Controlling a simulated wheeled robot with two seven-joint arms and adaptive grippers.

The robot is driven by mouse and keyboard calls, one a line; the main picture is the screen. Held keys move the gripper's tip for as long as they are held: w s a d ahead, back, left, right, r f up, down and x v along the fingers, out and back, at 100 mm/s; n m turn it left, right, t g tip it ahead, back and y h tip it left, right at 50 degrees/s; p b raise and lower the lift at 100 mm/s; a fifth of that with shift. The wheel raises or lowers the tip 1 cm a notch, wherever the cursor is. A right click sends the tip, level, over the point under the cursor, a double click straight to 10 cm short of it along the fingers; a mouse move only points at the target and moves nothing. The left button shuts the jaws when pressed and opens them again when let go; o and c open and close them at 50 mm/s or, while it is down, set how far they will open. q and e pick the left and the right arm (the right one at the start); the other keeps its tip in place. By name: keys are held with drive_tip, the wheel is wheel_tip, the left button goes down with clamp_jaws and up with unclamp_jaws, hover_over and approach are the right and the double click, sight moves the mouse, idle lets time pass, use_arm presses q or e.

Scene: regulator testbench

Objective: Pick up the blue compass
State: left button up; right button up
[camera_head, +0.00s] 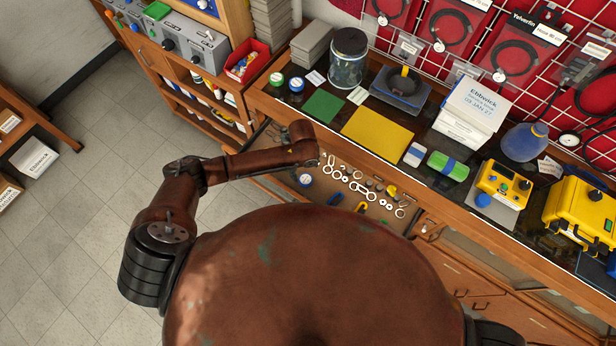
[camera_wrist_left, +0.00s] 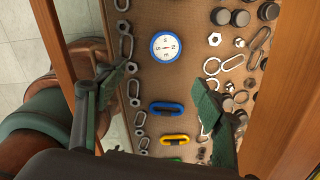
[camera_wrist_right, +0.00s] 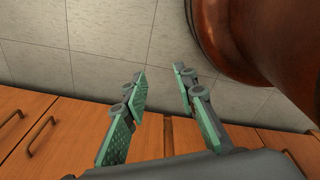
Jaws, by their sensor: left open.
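The blue compass (camera_wrist_left: 166,46) is a round blue-rimmed disc with a white lettered face. It lies flat in an open drawer, and it also shows in the head view (camera_head: 304,179). My left gripper (camera_wrist_left: 160,88) is open above the drawer. In the left wrist view the compass appears between its spread fingers, towards the top of the picture; nothing is held. In the head view this gripper (camera_head: 272,133) is partly hidden by its own arm. My right gripper (camera_wrist_right: 158,76) is open and empty, by the cabinet fronts and over the floor.
Several nuts, rings and carabiners lie around the compass, among them a blue carabiner (camera_wrist_left: 167,108) and a yellow carabiner (camera_wrist_left: 174,140). Wooden drawer walls (camera_wrist_left: 290,100) rise at both sides. The workbench above holds a glass jar (camera_head: 348,62) and a yellow mat (camera_head: 377,136).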

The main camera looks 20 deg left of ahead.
use_arm(q)
drive_tip(key=b, duration=0.3)
hover_over(306, 179)
drive_tip(key=f, duration=0.4)
drive_tip(key=shift+s+a+f, duration=0.1)
drive_tip(key=shift+s, duration=0.2)
drive_tip(key=shift+w+f, duration=0.15)
drive_tip(key=shift+f, duration=0.8)
drive_tip(key=shift+w+f+b, duration=0.1)
drive_tip(key=shift+f+b, duration=0.45)
drive_tip(key=shift+f, duration=2.55)
use_arm(e)
drive_tip(key=f, duration=0.5)
drive_tip(key=shift+s, duration=0.25)
use_arm(q)
drive_tip(key=shift+c, duration=0.6)
use_arm(e)
drive_tip(key=shift+a, duration=0.1)
use_arm(q)
drive_tip(key=c, duration=1.2)
